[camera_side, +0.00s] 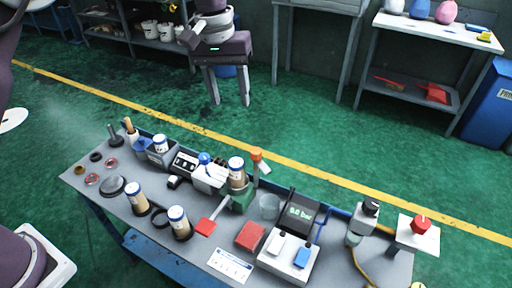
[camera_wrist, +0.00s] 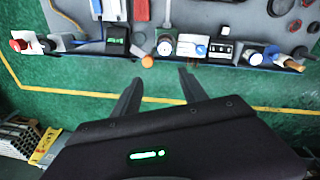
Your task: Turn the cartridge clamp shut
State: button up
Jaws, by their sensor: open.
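The cartridge clamp (camera_side: 242,199) is a green block near the middle of the bench in the side view. A cartridge with a white and blue label (camera_side: 237,170) stands upright at it. In the wrist view the cartridge's round top (camera_wrist: 165,47) and the orange top (camera_wrist: 147,61) show beyond my fingers. My gripper (camera_side: 230,104) is open and empty, high behind the bench, fingers pointing down, apart from everything; it also shows in the wrist view (camera_wrist: 160,76).
Two more cartridges (camera_side: 136,199) (camera_side: 178,222) stand at the front left. A clear beaker (camera_side: 269,206), a dark display unit (camera_side: 297,212) and a red block (camera_side: 250,236) are right of the clamp. A red knob (camera_side: 420,224) stands at the far right. The space above the bench is clear.

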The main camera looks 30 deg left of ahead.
send_over(256, 150)
jog(key=shift+g+y, duration=0.4)
notch_tip(256, 150, down, 10)
jog(key=shift+r, duration=0.25)
notch_tip(256, 150, down, 7)
jog(key=shift+f, duration=0.1)
grip_shut()
